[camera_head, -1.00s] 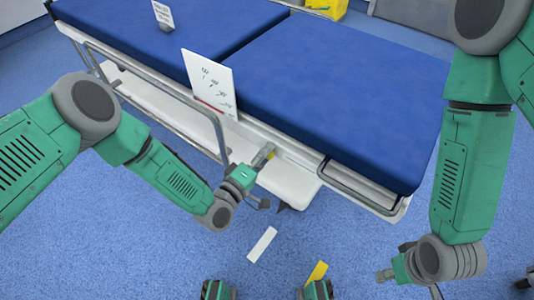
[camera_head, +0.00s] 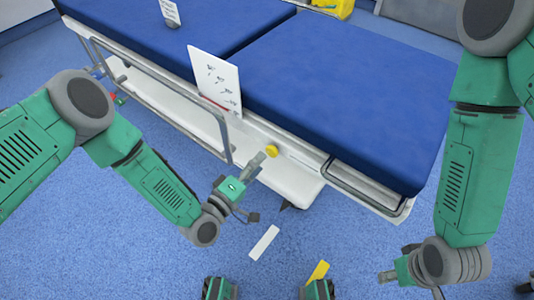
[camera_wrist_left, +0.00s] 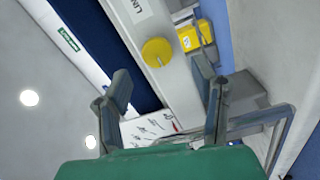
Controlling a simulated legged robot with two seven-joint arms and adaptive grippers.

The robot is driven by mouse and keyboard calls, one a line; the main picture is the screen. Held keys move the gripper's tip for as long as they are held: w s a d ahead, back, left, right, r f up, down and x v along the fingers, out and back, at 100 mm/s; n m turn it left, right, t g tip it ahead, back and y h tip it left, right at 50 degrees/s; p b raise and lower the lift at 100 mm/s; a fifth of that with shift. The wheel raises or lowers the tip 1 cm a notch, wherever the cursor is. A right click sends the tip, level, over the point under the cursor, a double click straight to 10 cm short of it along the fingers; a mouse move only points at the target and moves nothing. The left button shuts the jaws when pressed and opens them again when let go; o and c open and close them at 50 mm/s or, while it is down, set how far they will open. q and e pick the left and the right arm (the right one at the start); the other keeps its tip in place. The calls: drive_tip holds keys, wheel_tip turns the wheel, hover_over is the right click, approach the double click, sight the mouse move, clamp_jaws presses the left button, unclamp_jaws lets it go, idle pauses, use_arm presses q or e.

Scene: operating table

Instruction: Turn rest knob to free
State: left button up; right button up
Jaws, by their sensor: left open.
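The round yellow knob (camera_head: 271,151) sits on the white side rail of the operating table, below the blue mattress. In the left wrist view the knob (camera_wrist_left: 156,52) shows as a yellow disc with a small mark near its lower edge. My left gripper (camera_head: 258,161) is just left of and below the knob in the head view. In the wrist view its two fingers (camera_wrist_left: 163,85) are spread apart, with the knob beyond the gap and nothing between them. My right gripper (camera_head: 386,277) hangs low at the right, away from the table; its fingers are too unclear to judge.
A white card with drawings (camera_head: 215,77) stands on the table edge, left of the knob. A metal side rail (camera_head: 160,80) runs along the table's left part. A white strip (camera_head: 263,242) and a yellow strip (camera_head: 318,272) lie on the blue floor.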

use_arm(q)
drive_tip(key=v, duration=0.7)
drive_tip(key=shift+w+a, duration=0.1)
drive_tip(key=shift+w, duration=0.05)
drive_tip(key=s+a+f+m+g+y, duration=0.65)
drive_tip(key=s+a+g, duration=0.2)
drive_tip(key=s, duration=0.25)
drive_tip(key=s+a+r+m+g+y, duration=0.3)
drive_tip(key=s+a+g+y, duration=0.25)
drive_tip(key=s+a, duration=0.55)
wheel_tip(320, 180, up, 14)
drive_tip(key=w+h+p, duration=0.1)
drive_tip(key=p, duration=1.4)
drive_tip(key=shift+a+r, duration=0.2)
drive_tip(key=shift+a, duration=0.25)
